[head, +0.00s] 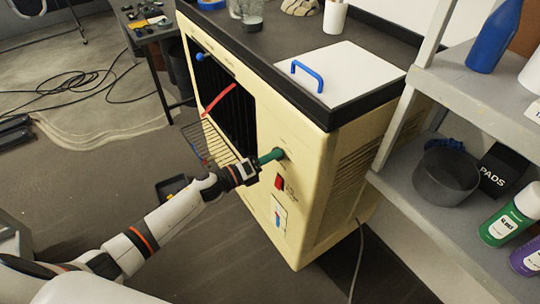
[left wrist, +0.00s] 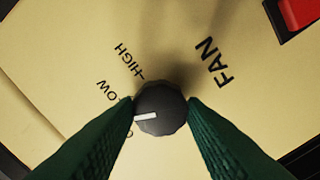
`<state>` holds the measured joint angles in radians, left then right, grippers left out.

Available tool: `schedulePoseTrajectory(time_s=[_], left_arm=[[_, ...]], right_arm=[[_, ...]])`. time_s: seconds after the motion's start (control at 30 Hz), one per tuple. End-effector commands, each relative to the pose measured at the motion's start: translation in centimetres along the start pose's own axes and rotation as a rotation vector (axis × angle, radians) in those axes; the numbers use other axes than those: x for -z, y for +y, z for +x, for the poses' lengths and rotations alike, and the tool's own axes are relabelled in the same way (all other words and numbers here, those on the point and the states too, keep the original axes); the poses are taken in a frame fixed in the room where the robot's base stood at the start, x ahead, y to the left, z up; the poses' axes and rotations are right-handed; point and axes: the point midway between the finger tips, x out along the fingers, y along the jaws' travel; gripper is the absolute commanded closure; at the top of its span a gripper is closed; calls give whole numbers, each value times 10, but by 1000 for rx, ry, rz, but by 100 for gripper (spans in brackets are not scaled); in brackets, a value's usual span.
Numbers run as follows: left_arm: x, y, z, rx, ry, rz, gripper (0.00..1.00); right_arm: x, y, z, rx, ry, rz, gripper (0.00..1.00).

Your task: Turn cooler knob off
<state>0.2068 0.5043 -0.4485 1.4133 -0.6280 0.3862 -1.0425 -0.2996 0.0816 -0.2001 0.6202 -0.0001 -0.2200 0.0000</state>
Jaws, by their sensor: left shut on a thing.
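The cooler (head: 308,185) is a large cream box with a dark top in the middle of the head view. Its dark round fan knob (left wrist: 162,104) sits on the front panel, beside the word FAN. The knob's white mark points left in the left wrist view, near the LOW label and a partly hidden label starting with O. My left gripper (head: 273,156) reaches the panel from the left in the head view. Its green fingers are shut on opposite sides of the knob; the gripper also shows in the left wrist view (left wrist: 161,106). My right gripper is not in view.
A red switch (head: 279,182) is just below the knob. An open wire grille (head: 207,143) juts out at the left of the cooler. A grey shelf (head: 455,90) with a pot (head: 445,176) and spray cans stands close on the right. Cables lie on the floor.

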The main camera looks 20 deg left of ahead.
Motion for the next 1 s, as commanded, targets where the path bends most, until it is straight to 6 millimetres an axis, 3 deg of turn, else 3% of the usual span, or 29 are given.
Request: schedulePoseTrajectory(time_s=[0.5,1.0], left_arm=[[1,-1,0,1,1,-360,85],[1,-2,0,2,2,-442,85]], right_arm=[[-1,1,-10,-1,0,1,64],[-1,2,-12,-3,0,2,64]])
